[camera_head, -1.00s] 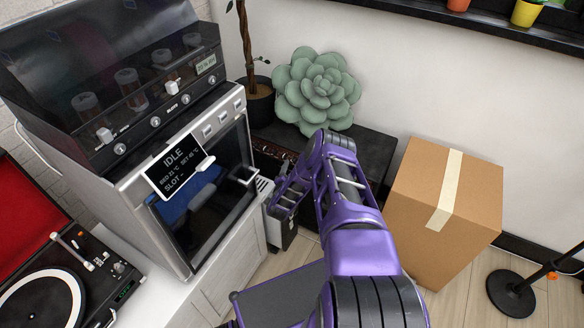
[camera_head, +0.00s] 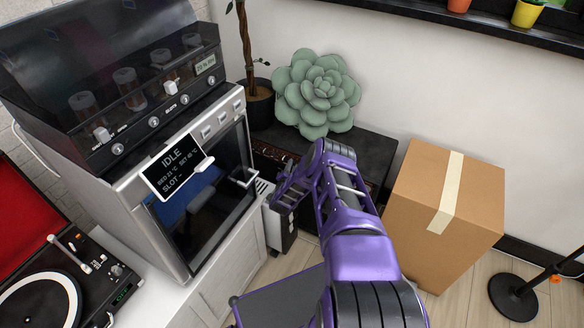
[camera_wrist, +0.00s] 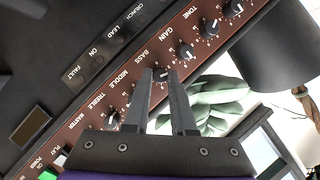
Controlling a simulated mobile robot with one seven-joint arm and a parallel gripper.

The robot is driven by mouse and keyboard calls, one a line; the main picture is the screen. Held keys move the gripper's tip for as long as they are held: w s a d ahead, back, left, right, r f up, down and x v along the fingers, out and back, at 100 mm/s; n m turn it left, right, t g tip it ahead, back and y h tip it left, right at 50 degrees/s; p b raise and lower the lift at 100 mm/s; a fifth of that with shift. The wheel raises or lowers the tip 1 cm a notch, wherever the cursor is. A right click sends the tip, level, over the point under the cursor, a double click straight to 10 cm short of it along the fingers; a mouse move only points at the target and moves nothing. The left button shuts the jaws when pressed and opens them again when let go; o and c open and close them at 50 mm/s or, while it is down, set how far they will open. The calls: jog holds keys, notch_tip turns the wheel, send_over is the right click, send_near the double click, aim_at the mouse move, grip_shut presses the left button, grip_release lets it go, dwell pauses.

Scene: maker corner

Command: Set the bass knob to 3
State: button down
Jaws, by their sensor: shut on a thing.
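The amplifier's brown control panel (camera_wrist: 85,98) runs diagonally across the wrist view, with a row of black knobs and white labels. The exact pointer reading is too small to tell. In the head view my purple gripper (camera_head: 285,188) reaches down to the front of the black amplifier (camera_head: 372,147), hiding part of its panel.
The gain knob (camera_wrist: 187,50) and middle knob (camera_wrist: 136,97) are close on either side. A green succulent cushion (camera_head: 318,92) rests on the amplifier's top. A cardboard box (camera_head: 465,205) stands to the right. A grey machine (camera_head: 150,215) stands left.

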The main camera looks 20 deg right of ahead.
jog(key=shift+f+m+t, duration=0.1)
jog(key=shift+m+t, duration=0.2)
jog(key=shift+m, duration=0.3)
jog(key=c, duration=0.8)
grip_release()
jog(key=shift+o, duration=0.2)
jog(key=shift+s, duration=0.1)
jog(key=p+v, duration=0.3)
jog(key=v, duration=1.4)
jog(key=shift+s+p, duration=0.15)
jog(key=shift+p, duration=0.25)
jog(key=shift+a, duration=0.1)
